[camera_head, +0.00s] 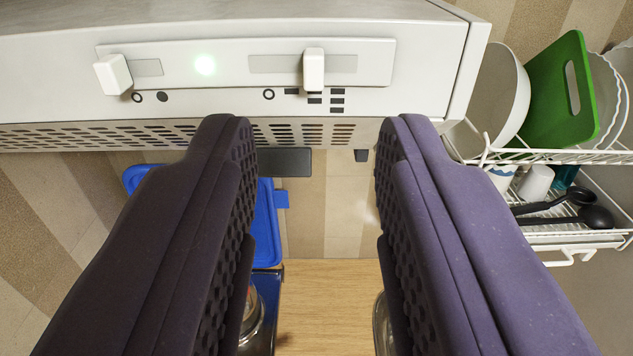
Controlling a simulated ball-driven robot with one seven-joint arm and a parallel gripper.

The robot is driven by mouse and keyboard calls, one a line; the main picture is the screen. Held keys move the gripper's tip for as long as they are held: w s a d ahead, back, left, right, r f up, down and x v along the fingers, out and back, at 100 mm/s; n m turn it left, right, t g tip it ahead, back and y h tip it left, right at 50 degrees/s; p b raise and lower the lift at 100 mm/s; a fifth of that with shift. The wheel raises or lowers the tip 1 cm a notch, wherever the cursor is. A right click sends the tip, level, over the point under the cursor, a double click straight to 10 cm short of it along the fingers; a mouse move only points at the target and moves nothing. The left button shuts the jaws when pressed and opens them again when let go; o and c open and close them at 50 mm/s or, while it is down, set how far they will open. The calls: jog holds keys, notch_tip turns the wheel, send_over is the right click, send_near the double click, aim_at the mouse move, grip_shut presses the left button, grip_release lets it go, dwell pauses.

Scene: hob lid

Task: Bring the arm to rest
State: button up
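My gripper (308,135) is open, its two dark purple padded fingers wide apart with nothing between them. The fingers reach up from the bottom of the camera view towards a white and grey appliance (440,65) at the top. The appliance has a control panel (245,75) with two white slider knobs, one at the left (112,74) and one right of the middle (313,68), and a lit green light (204,65). No hob lid can be made out.
A white wire dish rack (550,157) at the right holds a green cutting board (555,92), a white bowl (503,95), plates and black ladles (585,215). A blue object (266,225) lies partly behind the left finger. A wooden surface (328,300) shows between the fingers, with glass-like items partly hidden.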

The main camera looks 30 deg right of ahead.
jog(key=w+a+f+n+y+b, duration=0.1)
jog(key=a+f+y+b, duration=0.15)
jog(key=a+b, duration=0.4)
jog(key=w+a+f+n+y+b, duration=0.2)
jog(key=a+f+b, duration=0.2)
jog(key=a+b, duration=0.25)
jog(key=s+a+f+n+y+b, duration=0.1)
jog(key=s+a+f+y+b, duration=0.1)
jog(key=a+b, duration=0.4)
jog(key=s+a+f+n+y+b, duration=0.2)
jog(key=a+b, duration=0.4)
jog(key=a, duration=0.3)
jog(key=shift+s+a+f+y, duration=0.2)
jog(key=shift+s+f+y, duration=0.05)
jog(key=shift+f+y, duration=0.3)
